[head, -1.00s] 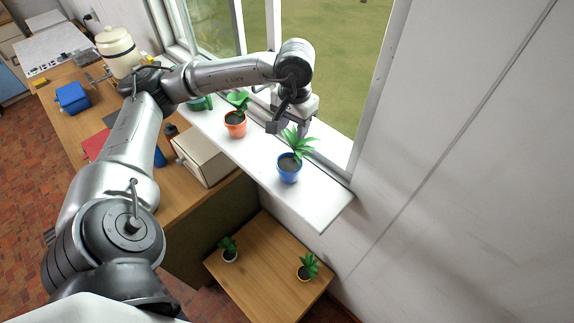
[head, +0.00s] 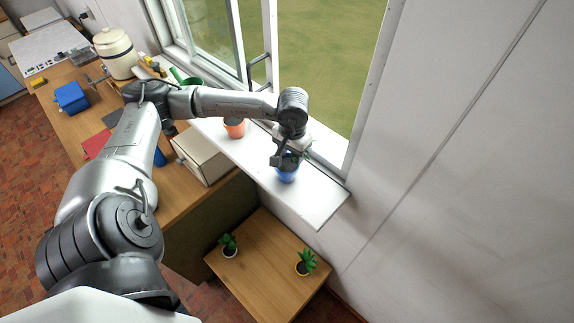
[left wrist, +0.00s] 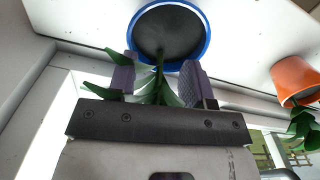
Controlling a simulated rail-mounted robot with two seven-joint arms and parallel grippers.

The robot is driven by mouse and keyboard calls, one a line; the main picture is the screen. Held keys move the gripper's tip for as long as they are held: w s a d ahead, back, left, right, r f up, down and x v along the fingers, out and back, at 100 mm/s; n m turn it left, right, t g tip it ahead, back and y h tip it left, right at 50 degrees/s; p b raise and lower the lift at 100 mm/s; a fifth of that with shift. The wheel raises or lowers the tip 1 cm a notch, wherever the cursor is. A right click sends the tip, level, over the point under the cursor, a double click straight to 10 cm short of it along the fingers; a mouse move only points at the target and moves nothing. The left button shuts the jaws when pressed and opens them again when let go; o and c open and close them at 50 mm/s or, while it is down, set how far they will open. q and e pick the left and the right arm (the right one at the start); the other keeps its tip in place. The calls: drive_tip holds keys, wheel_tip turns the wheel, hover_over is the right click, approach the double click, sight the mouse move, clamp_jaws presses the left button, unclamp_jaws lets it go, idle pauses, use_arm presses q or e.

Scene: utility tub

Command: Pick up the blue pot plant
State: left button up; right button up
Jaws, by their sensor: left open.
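The blue pot plant (head: 287,175) stands on the white windowsill in the head view, mostly covered by my left gripper (head: 288,160). In the left wrist view, the blue pot's rim and dark soil (left wrist: 168,35) are at the top, with green leaves between the fingers. My left gripper, also in the left wrist view (left wrist: 160,78), is open, its two purple-grey fingers on either side of the stem and leaves. The fingertips are close to the rim; I cannot tell whether they touch it. My right gripper is not in view.
An orange pot (head: 234,128) stands farther along the sill (head: 318,208); it also shows in the left wrist view (left wrist: 296,80). A beige box (head: 203,158) is beside the sill. Two small plants stand on a lower wooden table (head: 265,262). The window is behind.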

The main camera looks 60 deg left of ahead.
use_arm(q)
drive_tip(key=shift+f, duration=0.1)
clamp_jaws()
idle(0.4)
